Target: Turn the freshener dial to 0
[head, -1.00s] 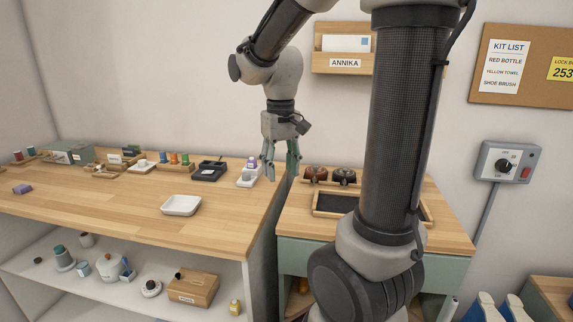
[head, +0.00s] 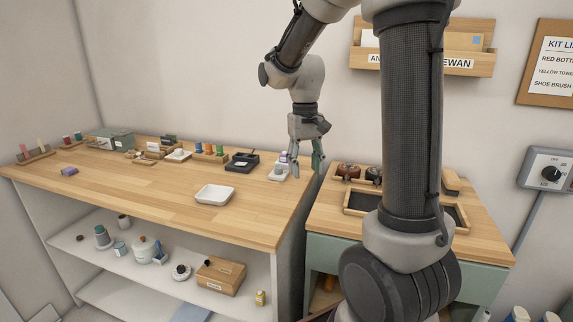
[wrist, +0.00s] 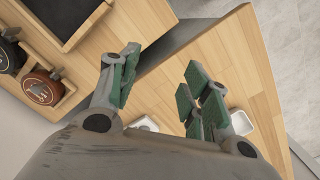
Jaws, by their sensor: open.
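My gripper (head: 307,166) hangs open and empty above the right end of the wooden counter, with green-padded fingers. In the wrist view my gripper (wrist: 163,58) has clear space between its fingers. No dial in view is readably labelled as the freshener's. A small white item with a purple top (head: 281,168) stands on the counter beside my gripper.
The counter (head: 150,188) holds a white dish (head: 214,195), a black device (head: 242,162) and several small items at the back. A side cabinet (head: 480,230) with a dark tray (head: 362,202) and two round pots stands right of a gap. The counter's front is mostly clear.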

